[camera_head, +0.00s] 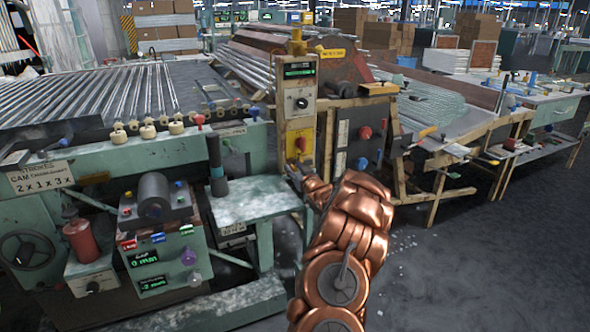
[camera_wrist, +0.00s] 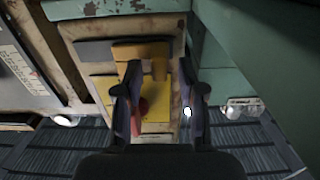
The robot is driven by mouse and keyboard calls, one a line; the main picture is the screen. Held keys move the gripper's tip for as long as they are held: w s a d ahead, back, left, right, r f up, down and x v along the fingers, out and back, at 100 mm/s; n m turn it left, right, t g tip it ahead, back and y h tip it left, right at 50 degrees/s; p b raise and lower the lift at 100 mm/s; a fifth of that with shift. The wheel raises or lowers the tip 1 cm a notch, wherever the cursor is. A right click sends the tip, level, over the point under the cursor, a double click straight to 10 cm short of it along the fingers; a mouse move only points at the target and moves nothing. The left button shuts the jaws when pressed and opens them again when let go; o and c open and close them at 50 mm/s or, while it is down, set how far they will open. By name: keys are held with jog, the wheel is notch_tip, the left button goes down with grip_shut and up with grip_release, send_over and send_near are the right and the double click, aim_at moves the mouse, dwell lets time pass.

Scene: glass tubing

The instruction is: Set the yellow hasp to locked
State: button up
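The yellow hasp (camera_wrist: 159,66) shows in the wrist view as a yellow bar below an orange-yellow block, in front of a yellow plate (camera_wrist: 157,112). My gripper (camera_wrist: 160,82) is open, with one dark finger on each side of the bar. Gaps show between the bar and the fingers, and I cannot tell whether either touches it. A red part shows partly behind the left finger. In the head view, the yellow plate (camera_head: 299,137) with a red knob is on the narrow upright post. My gripper (camera_head: 297,174) is low in front of this post, small and partly hidden by my copper-coloured arm.
A control box (camera_head: 299,103) with a green display and dial sits above the yellow plate. A pale green bench (camera_head: 255,206) is close on the left. A dark panel (camera_head: 362,140) with red and blue knobs is on the right. Open floor (camera_head: 450,270) lies at right.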

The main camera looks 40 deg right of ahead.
grip_shut()
dwell(0.3)
dwell(0.4)
